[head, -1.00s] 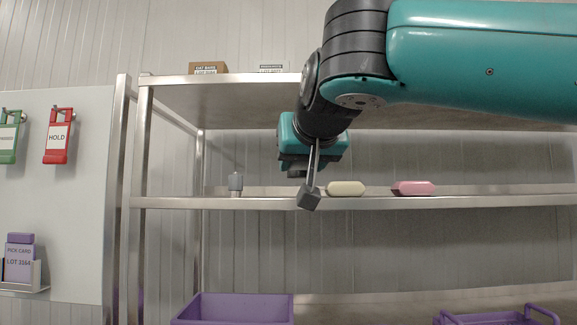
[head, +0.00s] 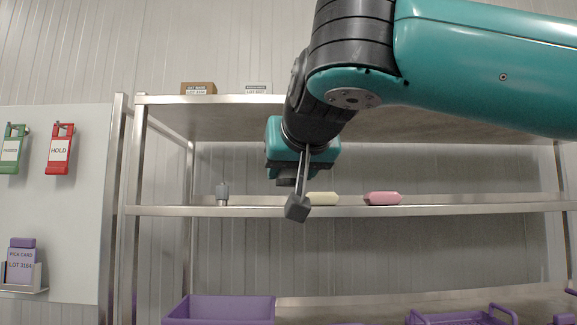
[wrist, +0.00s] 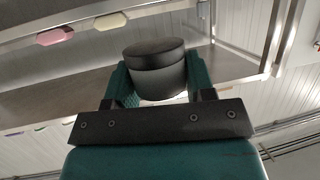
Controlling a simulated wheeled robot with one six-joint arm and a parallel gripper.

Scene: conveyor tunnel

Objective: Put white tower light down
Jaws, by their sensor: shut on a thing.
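The white tower light (wrist: 158,60) shows in the wrist view as a dark round-capped cylinder with a sliver of white below it. My gripper (wrist: 157,78) is shut on it, one teal finger on each side. In the head view my gripper is mostly hidden behind the teal wrist, in front of the shelf unit near middle-shelf height. The held light cannot be made out clearly there, and no contact with a shelf is visible.
The middle shelf (head: 450,208) bears a small grey-topped item (head: 222,193), a cream block (head: 322,198) and a pink block (head: 382,198). Its right part looks clear. Purple bins (head: 220,309) stand below. Boxes (head: 198,88) sit on the top shelf.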

